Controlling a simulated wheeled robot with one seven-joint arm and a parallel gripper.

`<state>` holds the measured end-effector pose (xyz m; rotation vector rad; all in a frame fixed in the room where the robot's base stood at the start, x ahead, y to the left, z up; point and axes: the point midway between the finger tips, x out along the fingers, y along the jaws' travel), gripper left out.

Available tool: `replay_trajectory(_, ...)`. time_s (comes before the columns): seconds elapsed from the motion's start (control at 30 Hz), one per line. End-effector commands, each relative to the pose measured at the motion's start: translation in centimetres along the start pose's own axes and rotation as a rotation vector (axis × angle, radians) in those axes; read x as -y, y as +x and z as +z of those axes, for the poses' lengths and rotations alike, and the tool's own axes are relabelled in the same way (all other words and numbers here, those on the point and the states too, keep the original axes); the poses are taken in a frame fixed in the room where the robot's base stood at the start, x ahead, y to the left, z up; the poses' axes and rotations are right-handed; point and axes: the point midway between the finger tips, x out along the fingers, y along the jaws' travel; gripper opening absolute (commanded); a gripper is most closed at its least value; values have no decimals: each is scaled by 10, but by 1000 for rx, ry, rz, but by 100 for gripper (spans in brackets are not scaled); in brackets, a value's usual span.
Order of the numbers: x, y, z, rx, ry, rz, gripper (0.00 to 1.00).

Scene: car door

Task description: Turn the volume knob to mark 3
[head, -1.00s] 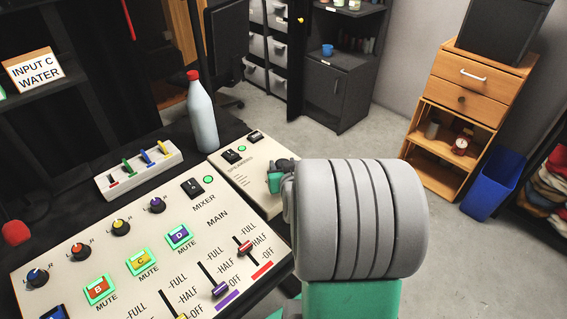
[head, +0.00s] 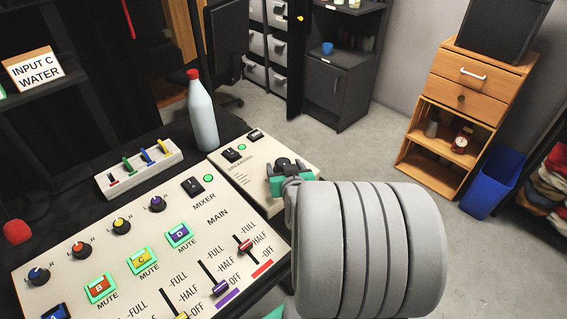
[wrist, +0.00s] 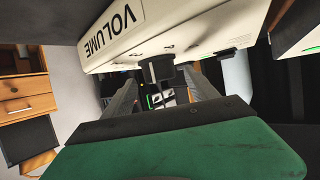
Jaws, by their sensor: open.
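The volume knob (head: 284,163) is a dark round knob on the far right part of the cream speakers box (head: 240,178). My gripper (head: 283,180) is at the near side of the knob, its green part just in front of it. In the wrist view the knob (wrist: 155,72) sticks out from the panel near the VOLUME lettering (wrist: 113,27). My gripper's grey fingers (wrist: 163,97) are apart, one on each side of the knob in the picture. I cannot tell whether they touch it. The marks around the knob are not readable.
The mixer (head: 140,235) with sliders, knobs and mute buttons fills the near left of the desk. A bottle with a red cap (head: 202,115) and a small slider box (head: 139,170) stand behind it. Open floor (head: 375,150) lies to the right.

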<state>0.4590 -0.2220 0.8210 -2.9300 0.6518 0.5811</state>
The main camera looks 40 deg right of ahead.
Motion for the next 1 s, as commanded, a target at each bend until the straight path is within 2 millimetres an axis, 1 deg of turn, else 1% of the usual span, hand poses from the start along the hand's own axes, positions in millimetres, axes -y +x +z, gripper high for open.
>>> replay_trajectory(0.03,-2,-12,-4,-4,1,3,67)
replay_trajectory(0.1,-1,-26,-3,-3,0,3,67)
replay_trajectory(0.2,-1,-41,-3,-3,1,2,67)
replay_trajectory(0.27,-1,-46,-2,-2,0,2,67)
replay_trajectory(0.37,0,-49,-1,-1,0,1,67)
replay_trajectory(0.67,0,-48,0,0,0,0,67)
replay_trajectory(0.73,6,-49,-4,14,-7,-15,67)
replay_trajectory(0.77,11,-50,-7,29,-15,-30,67)
replay_trajectory(0.87,47,-60,-20,142,-62,-119,67)
replay_trajectory(0.9,67,-69,-26,213,-91,-164,67)
replay_trajectory(0.97,96,-89,-35,332,-142,-226,67)
replay_trajectory(1.0,113,-106,-39,418,-176,-260,67)
